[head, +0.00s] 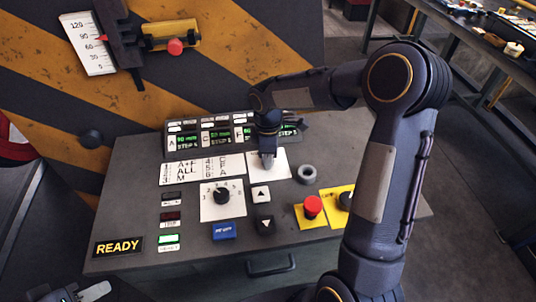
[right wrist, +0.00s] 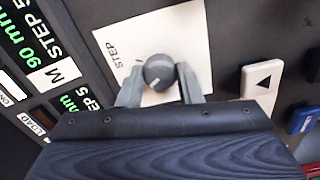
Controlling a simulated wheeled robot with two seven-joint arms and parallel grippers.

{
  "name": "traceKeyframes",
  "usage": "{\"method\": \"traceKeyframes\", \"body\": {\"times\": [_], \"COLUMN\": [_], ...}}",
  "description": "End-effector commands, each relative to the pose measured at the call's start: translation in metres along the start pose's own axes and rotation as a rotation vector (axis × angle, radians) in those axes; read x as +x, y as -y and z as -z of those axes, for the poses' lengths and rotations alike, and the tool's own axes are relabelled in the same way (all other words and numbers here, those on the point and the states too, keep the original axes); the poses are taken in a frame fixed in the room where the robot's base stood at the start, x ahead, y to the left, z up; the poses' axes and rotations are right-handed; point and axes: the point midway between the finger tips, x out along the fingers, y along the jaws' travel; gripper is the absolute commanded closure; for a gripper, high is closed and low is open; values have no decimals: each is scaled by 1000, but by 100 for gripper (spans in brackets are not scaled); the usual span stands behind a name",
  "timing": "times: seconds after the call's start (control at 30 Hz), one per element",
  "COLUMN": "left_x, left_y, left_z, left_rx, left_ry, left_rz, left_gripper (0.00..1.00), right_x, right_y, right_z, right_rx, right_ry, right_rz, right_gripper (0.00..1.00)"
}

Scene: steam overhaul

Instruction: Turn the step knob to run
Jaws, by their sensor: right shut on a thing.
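The step knob (right wrist: 159,72) is a round dark grey knob on a white plate (right wrist: 185,30) lettered STEP in the right wrist view. My right gripper (right wrist: 160,88) has one finger on each side of the knob and is shut on it. In the head view my right gripper (head: 267,160) reaches down onto the white step plate (head: 284,168) and hides most of the knob. No RUN lettering is readable, and I cannot tell which mark the knob points to. My left gripper (head: 92,292) shows only in part at the bottom left, away from the panel.
The grey console (head: 130,190) holds a numbered dial (head: 221,195), up and down arrow buttons (head: 261,194), a blue button (head: 224,231), a grey ring (head: 306,174) and a red mushroom button (head: 312,207). A READY sign (head: 118,246) is lit. Green displays (head: 222,134) stand behind.

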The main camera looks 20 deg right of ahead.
Motion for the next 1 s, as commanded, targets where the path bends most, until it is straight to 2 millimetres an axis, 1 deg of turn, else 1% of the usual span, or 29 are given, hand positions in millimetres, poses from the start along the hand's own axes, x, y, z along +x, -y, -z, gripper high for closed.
{"method": "traceKeyframes", "body": {"times": [0.23,0.27,0.4,0.43,0.67,0.77,0.87,1.0], "left_x": [0,0,0,0,0,0,1,3], "left_y": [0,0,0,0,0,0,1,1], "left_z": [0,0,0,0,0,0,-1,-1], "left_rx": [0,0,0,0,0,0,0,0], "left_ry": [0,0,0,0,0,0,0,0], "left_rz": [0,0,0,0,0,0,0,0], "left_gripper": [64,64,64,64,64,64,64,64], "right_x": [-1,-1,-1,-1,0,-5,-17,-42], "right_y": [-1,-1,0,0,0,-1,-1,-1], "right_z": [0,0,0,0,0,0,0,1], "right_rx": [-3,-3,-2,-2,-1,-1,0,-2], "right_ry": [0,0,0,0,0,0,-1,-2], "right_rz": [-3,-3,-2,-2,-1,-3,-6,-7], "right_gripper": [91,67,48,46,46,46,46,46]}}
